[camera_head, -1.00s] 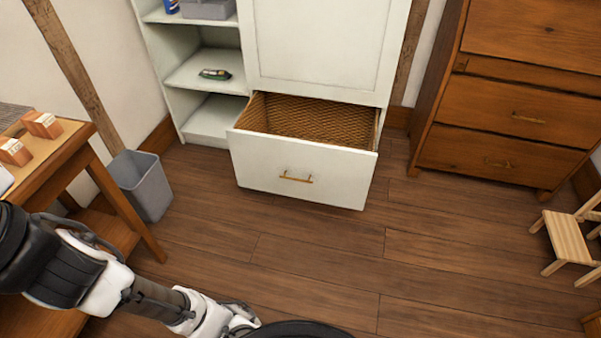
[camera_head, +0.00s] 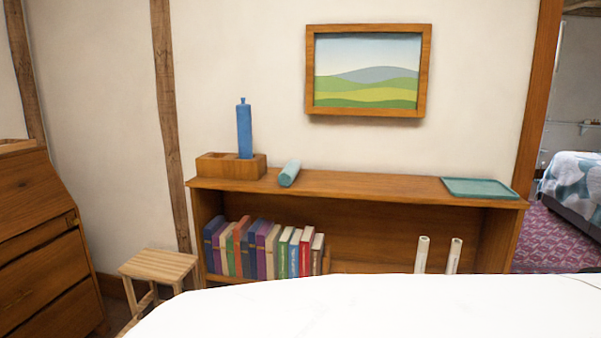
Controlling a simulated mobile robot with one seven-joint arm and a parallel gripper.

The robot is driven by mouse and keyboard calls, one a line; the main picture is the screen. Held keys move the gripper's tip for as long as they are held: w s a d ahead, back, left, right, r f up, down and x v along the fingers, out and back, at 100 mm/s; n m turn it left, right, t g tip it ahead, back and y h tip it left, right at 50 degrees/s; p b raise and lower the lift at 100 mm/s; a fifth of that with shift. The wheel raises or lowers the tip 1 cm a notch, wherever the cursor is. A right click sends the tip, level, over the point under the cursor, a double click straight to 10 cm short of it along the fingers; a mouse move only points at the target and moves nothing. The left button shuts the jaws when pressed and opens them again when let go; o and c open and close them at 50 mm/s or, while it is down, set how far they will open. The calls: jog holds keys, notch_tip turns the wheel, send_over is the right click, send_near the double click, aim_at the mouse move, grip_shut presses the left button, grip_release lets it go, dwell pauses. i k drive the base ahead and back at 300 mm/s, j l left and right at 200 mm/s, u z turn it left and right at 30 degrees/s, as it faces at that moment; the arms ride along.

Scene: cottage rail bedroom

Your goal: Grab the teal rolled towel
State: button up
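The teal rolled towel (camera_head: 289,173) lies on top of the low wooden bookcase (camera_head: 355,188), left of its middle. It is a small light teal cylinder with its near end facing me. It lies just right of a wooden box (camera_head: 231,166) and nothing covers it. My gripper is not in view now.
A tall blue bottle (camera_head: 244,130) stands at the wooden box. A teal tray (camera_head: 480,188) lies at the bookcase's right end. A large white surface (camera_head: 370,305) fills the lower foreground. A wooden stool (camera_head: 160,265) and brown dresser (camera_head: 40,245) stand at left. A doorway opens at right.

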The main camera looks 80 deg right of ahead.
aim_at(287, 178)
jog(key=z, duration=2.5)
jog(key=i+l+u, duration=0.15)
jog(key=i+l, duration=0.2)
jog(key=i+l+u, duration=0.15)
jog(key=i+l, duration=0.2)
jog(key=l, duration=0.2)
jog(key=i+l+u, duration=0.15)
jog(key=i+l, duration=0.15)
jog(key=l, duration=0.2)
jog(key=i, duration=1.05)
